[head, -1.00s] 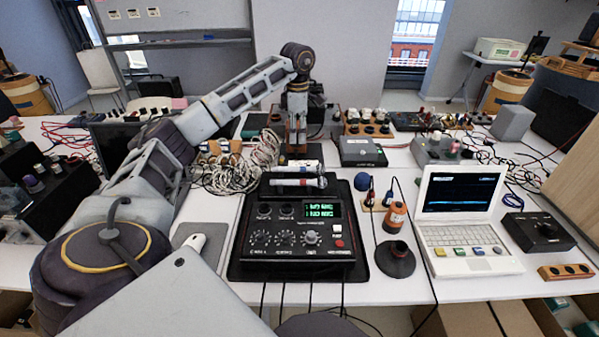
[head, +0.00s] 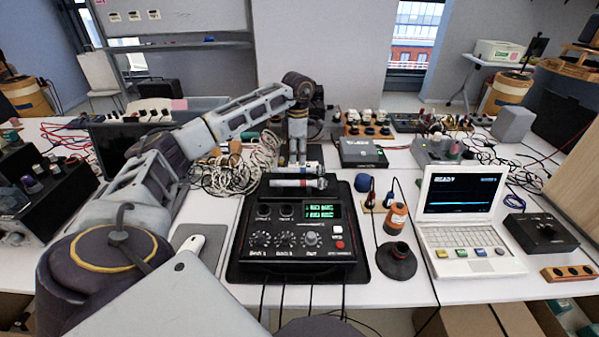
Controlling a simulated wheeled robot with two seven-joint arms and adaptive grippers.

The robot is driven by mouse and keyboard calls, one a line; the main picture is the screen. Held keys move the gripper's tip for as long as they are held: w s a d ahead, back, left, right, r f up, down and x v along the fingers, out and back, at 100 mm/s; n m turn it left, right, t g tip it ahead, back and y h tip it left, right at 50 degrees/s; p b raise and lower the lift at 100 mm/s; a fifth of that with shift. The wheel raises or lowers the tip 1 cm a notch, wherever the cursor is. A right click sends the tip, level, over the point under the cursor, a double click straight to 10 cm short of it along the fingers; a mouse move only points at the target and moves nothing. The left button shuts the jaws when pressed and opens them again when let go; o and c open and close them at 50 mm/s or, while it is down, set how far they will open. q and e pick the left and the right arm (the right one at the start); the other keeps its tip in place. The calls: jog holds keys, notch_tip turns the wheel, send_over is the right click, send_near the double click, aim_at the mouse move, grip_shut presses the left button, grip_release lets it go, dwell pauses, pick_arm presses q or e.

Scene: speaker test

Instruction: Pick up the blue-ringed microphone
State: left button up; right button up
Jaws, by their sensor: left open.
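Two silver handheld microphones lie side by side, crosswise, on the back of a black mixer (head: 290,243). The near microphone (head: 292,184) shows a small reddish mark towards its right end. The far microphone (head: 285,172) lies just behind it, close to my gripper; no blue ring can be made out on either at this size. My left gripper (head: 297,162) points down over the microphones from behind, open, with its fingertips close to the far one. I cannot tell whether it touches. My right gripper is not in view.
A white laptop (head: 462,238), an orange bottle-like object (head: 396,217) and a dark round stand (head: 397,262) are right of the mixer. Tangled cables (head: 235,172) lie left of my gripper. A grey box (head: 363,152) stands behind on the right. The white tabletop has little free room.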

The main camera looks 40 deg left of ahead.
pick_arm(q)
jog(key=shift+f, duration=0.45)
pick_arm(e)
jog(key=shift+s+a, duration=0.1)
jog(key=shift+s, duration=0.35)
